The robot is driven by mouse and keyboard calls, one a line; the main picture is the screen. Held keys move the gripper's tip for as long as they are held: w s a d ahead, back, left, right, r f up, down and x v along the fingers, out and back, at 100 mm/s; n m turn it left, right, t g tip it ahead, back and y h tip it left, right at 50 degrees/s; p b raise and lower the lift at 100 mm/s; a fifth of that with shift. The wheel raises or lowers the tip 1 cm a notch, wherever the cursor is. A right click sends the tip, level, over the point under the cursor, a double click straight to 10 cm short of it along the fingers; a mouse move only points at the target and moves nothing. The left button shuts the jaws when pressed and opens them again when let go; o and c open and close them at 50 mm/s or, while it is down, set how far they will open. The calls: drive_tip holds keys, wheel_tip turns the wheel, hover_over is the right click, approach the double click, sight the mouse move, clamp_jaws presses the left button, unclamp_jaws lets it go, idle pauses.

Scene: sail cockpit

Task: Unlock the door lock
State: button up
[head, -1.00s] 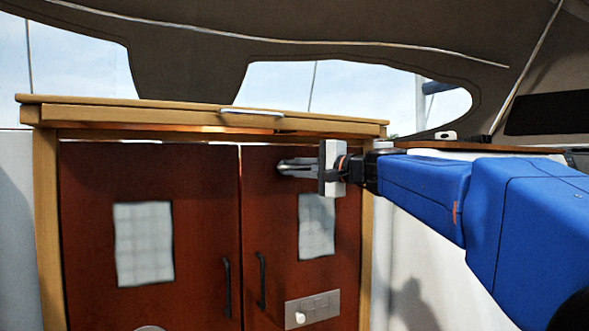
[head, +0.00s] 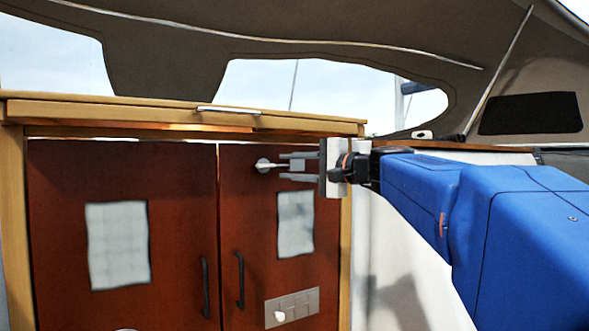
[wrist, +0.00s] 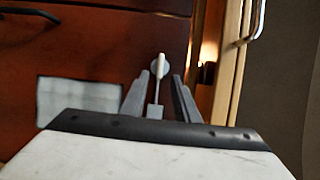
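The door lock (head: 264,165) is a small round grey fitting with a pale lever, high on the right-hand red-brown door (head: 262,215). Its lever points right, roughly level, in the head view. My gripper (head: 284,167) is just right of the lock, fingers pointing left towards it. In the wrist view the pale lever of the lock (wrist: 159,63) lies between the two fingers of my gripper (wrist: 161,84), with a gap visible on each side. The fingers are apart and hold nothing. I cannot tell the depth between fingertips and door.
The left door (head: 120,240) stands beside it, both appearing shut. Two dark handles (head: 205,288) (head: 240,280) flank the seam. A switch panel (head: 292,307) is below the right door's window (head: 295,224). A wooden hatch edge (head: 180,112) overhangs the doors.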

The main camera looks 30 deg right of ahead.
drive_tip(key=v, duration=1.1)
drive_tip(key=shift+f, duration=0.1)
idle(0.5)
drive_tip(key=s+a+f+n+g, duration=0.15)
drive_tip(key=a+f, duration=0.25)
drive_tip(key=f, duration=0.4)
drive_tip(key=s+a+f+n+g+h, duration=0.1)
drive_tip(key=a+f+g, duration=0.25)
drive_tip(key=f, duration=0.45)
drive_tip(key=s+a+f+n+g, duration=0.15)
drive_tip(key=a+f, duration=0.25)
drive_tip(key=f, duration=0.4)
drive_tip(key=s+f+n+g+h, duration=0.2)
drive_tip(key=s+f+n+h, duration=0.1)
drive_tip(key=f, duration=0.8)
drive_tip(key=s+f+n+g+h, duration=0.2)
drive_tip(key=s+f+n, duration=0.4)
drive_tip(key=f, duration=0.6)
drive_tip(key=shift+s+a+n+g+h, duration=0.35)
drive_tip(key=shift+s+g, duration=0.3)
drive_tip(key=shift+s, duration=0.55)
